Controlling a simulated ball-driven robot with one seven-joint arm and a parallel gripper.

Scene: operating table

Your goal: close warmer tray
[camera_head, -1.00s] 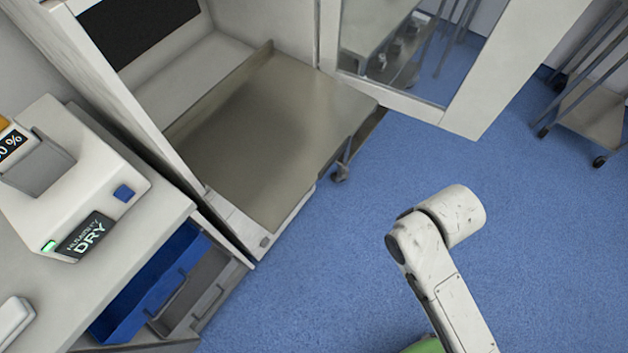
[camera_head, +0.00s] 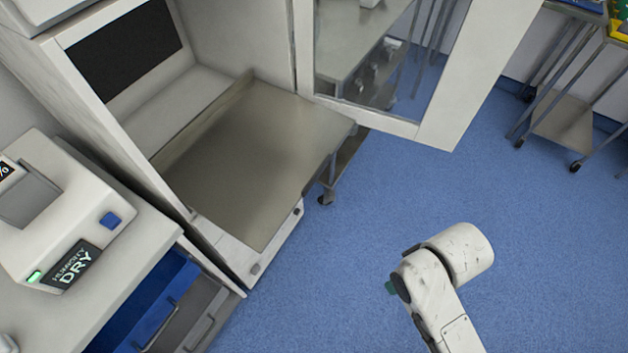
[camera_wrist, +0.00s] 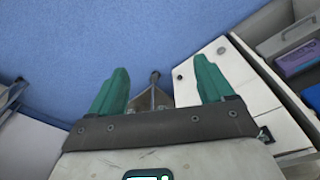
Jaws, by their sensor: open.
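The warmer tray (camera_head: 250,150), a flat grey-brown metal shelf, extends out of the white warmer cabinet (camera_head: 120,105) in the head view. Its far right corner hangs over the floor. My gripper's green fingers (camera_wrist: 161,66) are apart and empty in the wrist view, pointing over blue floor. In the head view my white arm is at the lower right, clear of the tray, and a small green tip (camera_head: 391,288) shows beside it. The rest of the gripper is hidden there. I cannot make out the tray surely in the wrist view.
A mirrored door panel (camera_head: 375,55) stands behind the tray. A wheeled cart (camera_head: 562,125) stands at the right. Blue floor (camera_head: 390,190) is clear between.

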